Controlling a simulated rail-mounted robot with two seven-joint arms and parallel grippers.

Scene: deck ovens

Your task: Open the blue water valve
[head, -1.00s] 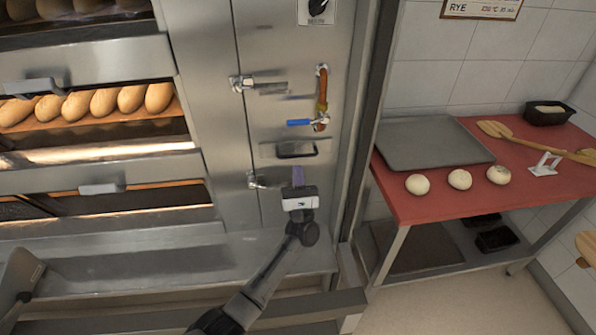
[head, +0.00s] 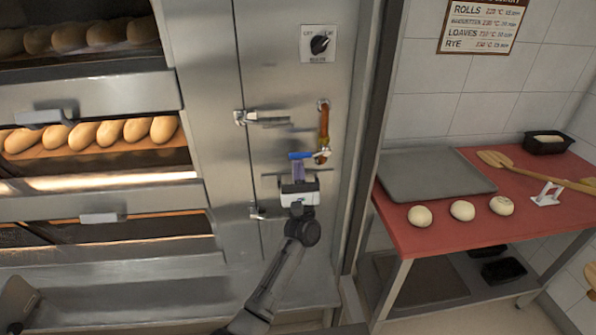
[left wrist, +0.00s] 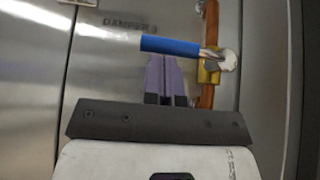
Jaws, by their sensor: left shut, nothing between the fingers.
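The blue valve handle (head: 301,155) lies about level, pointing left from its brass valve body (head: 323,155) on the steel oven panel. It also shows in the left wrist view (left wrist: 170,46), just beyond the fingertips. A reddish-brown copper pipe (head: 324,127) runs up from the valve. My left gripper (head: 298,167) is shut and empty, with purple fingers pointing up just below the handle. In the left wrist view the fingers (left wrist: 163,62) sit beneath the middle of the handle. I cannot tell whether they touch it. My right gripper is not in view.
Door latches (head: 262,118) sit left of the valve, and a knob (head: 320,43) is above it. Bread fills the oven decks at left. A red table (head: 440,230) with a grey tray (head: 430,174) and dough balls stands at right.

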